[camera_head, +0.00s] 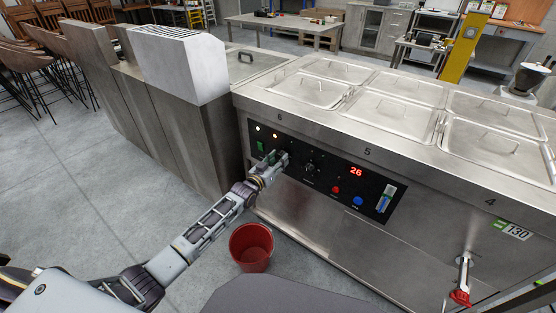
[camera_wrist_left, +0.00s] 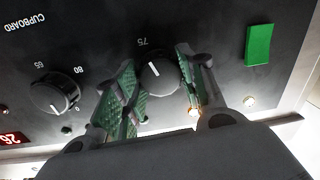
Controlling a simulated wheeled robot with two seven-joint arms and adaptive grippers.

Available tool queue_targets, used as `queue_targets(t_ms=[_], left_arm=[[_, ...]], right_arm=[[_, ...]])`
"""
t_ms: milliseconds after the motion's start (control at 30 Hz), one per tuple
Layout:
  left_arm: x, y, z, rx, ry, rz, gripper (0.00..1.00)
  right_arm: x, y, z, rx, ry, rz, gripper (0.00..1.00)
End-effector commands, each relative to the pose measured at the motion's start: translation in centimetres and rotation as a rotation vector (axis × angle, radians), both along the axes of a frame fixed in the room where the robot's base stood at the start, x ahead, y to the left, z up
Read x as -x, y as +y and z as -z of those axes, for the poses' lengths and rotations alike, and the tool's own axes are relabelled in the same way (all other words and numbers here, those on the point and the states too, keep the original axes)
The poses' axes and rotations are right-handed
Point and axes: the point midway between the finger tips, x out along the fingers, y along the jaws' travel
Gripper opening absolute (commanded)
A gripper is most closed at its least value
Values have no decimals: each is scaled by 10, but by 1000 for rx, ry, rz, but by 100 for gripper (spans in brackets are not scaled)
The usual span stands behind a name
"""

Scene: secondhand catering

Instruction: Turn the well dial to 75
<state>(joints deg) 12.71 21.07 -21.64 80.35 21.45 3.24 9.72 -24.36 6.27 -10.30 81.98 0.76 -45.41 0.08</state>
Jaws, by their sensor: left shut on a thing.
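The well dial (camera_wrist_left: 163,78) is a round black knob on the black control panel (camera_wrist_left: 105,20). In the left wrist view it sits between the green-padded fingers of my left gripper (camera_wrist_left: 160,90), which is shut on it. The white pointer line on the knob slants toward the side where the printed 75 (camera_wrist_left: 143,42) stands. In the head view my left gripper (camera_head: 272,166) is against the panel's left part and hides this dial. My right gripper is not in view.
A cupboard dial (camera_wrist_left: 54,93) stands beside the gripped one. A green switch (camera_wrist_left: 259,44) is on its other side. A red display (camera_head: 356,171) reads 26, with red (camera_head: 335,190) and blue (camera_head: 358,201) buttons below. A red bucket (camera_head: 251,247) stands on the floor under my arm.

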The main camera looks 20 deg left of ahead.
Motion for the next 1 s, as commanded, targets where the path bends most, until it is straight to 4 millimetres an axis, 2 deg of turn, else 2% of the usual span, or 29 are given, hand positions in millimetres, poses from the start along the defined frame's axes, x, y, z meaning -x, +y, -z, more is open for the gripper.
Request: queue_targets(t_ms=[267,300,467,1000], left_arm=[[1,-1,3,0,5,1,16],[1,-1,3,0,5,1,43],[1,-1,2,0,3,0,62],[5,1,1,0,2,0,62]], right_arm=[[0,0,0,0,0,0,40],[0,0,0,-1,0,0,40],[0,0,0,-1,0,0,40],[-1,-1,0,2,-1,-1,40]])
